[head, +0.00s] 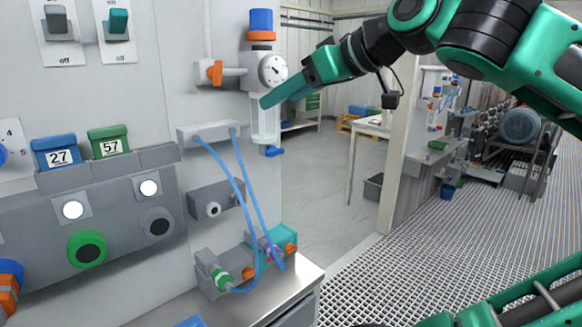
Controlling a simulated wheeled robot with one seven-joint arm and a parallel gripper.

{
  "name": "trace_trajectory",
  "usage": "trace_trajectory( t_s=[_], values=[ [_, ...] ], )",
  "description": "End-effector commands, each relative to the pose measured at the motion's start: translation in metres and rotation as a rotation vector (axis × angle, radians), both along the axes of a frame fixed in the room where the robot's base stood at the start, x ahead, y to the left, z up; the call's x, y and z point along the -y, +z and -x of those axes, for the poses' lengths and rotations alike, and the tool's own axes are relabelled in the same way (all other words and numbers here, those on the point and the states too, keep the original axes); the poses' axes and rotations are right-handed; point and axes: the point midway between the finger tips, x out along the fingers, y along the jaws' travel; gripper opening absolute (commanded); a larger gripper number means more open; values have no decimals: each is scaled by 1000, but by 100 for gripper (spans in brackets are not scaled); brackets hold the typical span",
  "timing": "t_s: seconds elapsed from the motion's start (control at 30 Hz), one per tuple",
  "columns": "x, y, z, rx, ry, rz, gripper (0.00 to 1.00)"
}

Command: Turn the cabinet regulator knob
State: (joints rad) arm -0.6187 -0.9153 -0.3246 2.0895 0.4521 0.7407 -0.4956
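The regulator (259,60) is mounted on the grey cabinet wall in the head view. It has a blue knob (261,21) on top, above an orange ring, a round white gauge (272,69) on its front and a clear bowl (264,120) below. My gripper (264,104) comes in from the right, pointing left and down. Its green fingers overlap the regulator in the picture, below the gauge and well under the blue knob. The fingers are seen edge-on, so I cannot tell their gap or whether they touch the regulator.
An orange-handled valve (215,72) sits left of the regulator. Blue hoses (243,185) hang down to fittings on a metal counter (270,292). A panel with a green button (87,249) is at left. Grated floor (450,250) lies open at right.

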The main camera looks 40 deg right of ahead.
Motion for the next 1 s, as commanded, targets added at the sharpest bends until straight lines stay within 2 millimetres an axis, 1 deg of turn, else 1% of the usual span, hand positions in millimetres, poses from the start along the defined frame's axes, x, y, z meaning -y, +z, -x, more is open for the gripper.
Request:
trace_trajectory(
  t_s=[0.03, 0.6, 0.8, 1.0],
  values=[
    [-1, -9, 0, -24, -13, 6, 59],
    [-2, -104, 12, -286, -160, 8, 59],
    [0, -129, 17, -353, -202, 0, 59],
    [1, -139, 20, -382, -220, -4, 59]
  ],
)
